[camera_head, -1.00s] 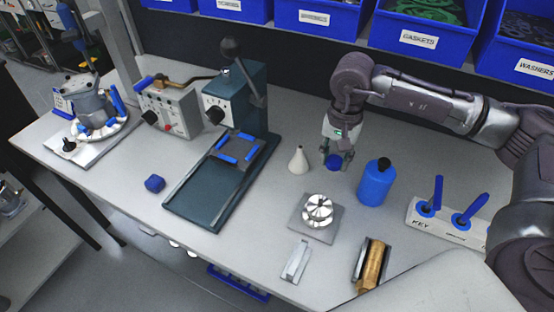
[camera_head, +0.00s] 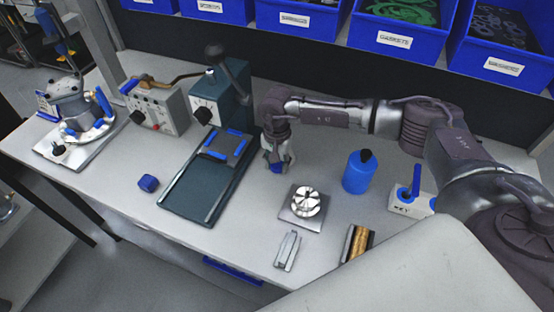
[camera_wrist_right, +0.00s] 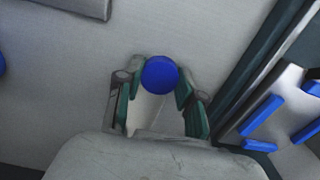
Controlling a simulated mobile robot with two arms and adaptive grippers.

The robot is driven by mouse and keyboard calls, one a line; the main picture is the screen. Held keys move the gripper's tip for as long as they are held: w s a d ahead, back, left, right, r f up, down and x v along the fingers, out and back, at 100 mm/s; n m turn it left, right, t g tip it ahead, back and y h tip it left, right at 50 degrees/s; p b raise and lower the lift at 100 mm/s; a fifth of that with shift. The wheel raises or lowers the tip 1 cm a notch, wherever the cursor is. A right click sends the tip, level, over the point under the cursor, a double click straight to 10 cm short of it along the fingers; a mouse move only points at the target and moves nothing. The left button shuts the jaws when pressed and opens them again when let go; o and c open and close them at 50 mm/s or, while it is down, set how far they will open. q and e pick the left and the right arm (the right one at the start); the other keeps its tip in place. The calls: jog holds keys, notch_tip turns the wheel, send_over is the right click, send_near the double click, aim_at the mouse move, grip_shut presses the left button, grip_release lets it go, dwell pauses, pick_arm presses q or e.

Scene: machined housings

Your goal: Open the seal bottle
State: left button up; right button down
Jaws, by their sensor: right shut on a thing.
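My right gripper (camera_head: 277,163) points down over the table between the green press and the blue bottle. In the right wrist view it (camera_wrist_right: 158,88) is shut on a round blue cap (camera_wrist_right: 160,74), one finger on each side. A pale tapering shape (camera_wrist_right: 150,108), probably the white cone-shaped bottle, shows between the fingers next to the cap. I cannot tell whether cap and bottle touch. In the head view the gripper hides most of this. A blue bottle (camera_head: 359,174) with a black top stands upright to the right. My left gripper is out of view.
The green press (camera_head: 205,165) stands close on the left. A square plate with a metal chuck (camera_head: 305,201) lies in front, with a small metal block (camera_head: 287,251) nearer the edge. A key holder (camera_head: 410,204) is at right. Labelled blue bins (camera_head: 391,39) line the back.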

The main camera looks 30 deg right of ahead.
aim_at(277, 165)
jog(key=shift+f+b, duration=0.25)
jog(key=shift+b, duration=0.05)
jog(key=c, duration=0.7)
grip_release()
jog(key=shift+r, duration=0.1)
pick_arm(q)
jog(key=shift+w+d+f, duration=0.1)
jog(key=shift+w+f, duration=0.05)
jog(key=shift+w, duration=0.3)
pick_arm(e)
jog(key=shift+r, duration=0.15)
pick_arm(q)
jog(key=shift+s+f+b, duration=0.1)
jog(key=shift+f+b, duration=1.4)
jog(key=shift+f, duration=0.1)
pick_arm(e)
jog(key=shift+r, duration=6)
